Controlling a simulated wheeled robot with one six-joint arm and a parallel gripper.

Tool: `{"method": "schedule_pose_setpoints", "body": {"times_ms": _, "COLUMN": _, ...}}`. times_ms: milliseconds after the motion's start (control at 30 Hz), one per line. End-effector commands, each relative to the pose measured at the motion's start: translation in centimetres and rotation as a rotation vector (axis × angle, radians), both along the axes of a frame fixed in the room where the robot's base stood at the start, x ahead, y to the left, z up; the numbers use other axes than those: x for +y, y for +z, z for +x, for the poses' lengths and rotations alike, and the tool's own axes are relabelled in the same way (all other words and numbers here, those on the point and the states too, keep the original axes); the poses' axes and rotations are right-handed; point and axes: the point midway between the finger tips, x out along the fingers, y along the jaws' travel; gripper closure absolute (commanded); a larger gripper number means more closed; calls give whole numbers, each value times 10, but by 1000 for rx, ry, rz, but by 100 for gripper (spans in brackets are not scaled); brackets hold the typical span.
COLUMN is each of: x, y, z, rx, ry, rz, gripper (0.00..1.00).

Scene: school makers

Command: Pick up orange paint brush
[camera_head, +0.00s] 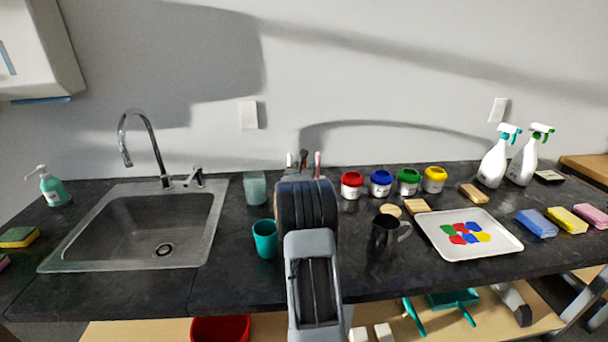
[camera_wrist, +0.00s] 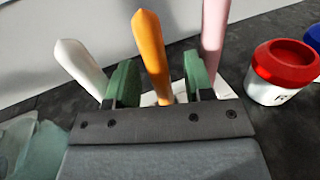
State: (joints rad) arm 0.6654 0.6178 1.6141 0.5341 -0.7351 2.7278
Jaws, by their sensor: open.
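The orange paint brush (camera_wrist: 151,55) stands upright in the wrist view, its handle rising between the two green finger pads of my gripper (camera_wrist: 158,84). The fingers are apart, with a gap on each side of the handle. A white handle (camera_wrist: 80,66) is outside the left finger and a pink handle (camera_wrist: 213,38) is just outside the right finger. In the head view my arm hides the orange brush, and the pink handle (camera_head: 318,164) shows behind my gripper. The brushes' lower ends are hidden.
Paint jars with red (camera_head: 352,185), blue (camera_head: 381,183), green and yellow lids stand to the right. A translucent cup (camera_head: 255,188) and a teal cup (camera_head: 265,239) are to the left. A dark metal jug (camera_head: 384,238) and a white paint tray (camera_head: 440,252) are at front right.

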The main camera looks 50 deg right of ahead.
Motion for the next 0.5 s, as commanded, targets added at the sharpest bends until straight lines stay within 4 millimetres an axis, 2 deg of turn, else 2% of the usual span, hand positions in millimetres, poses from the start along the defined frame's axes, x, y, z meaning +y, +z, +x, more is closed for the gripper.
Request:
{"method": "schedule_pose_setpoints", "body": {"times_ms": 333, "x": -4, "y": 0, "z": 2, "rx": 0, "ry": 0, "rz": 0, "gripper": 53}}
{"method": "schedule_pose_setpoints", "body": {"times_ms": 500, "x": -4, "y": 0, "z": 2, "rx": 0, "ry": 0, "rz": 0, "gripper": 70}}
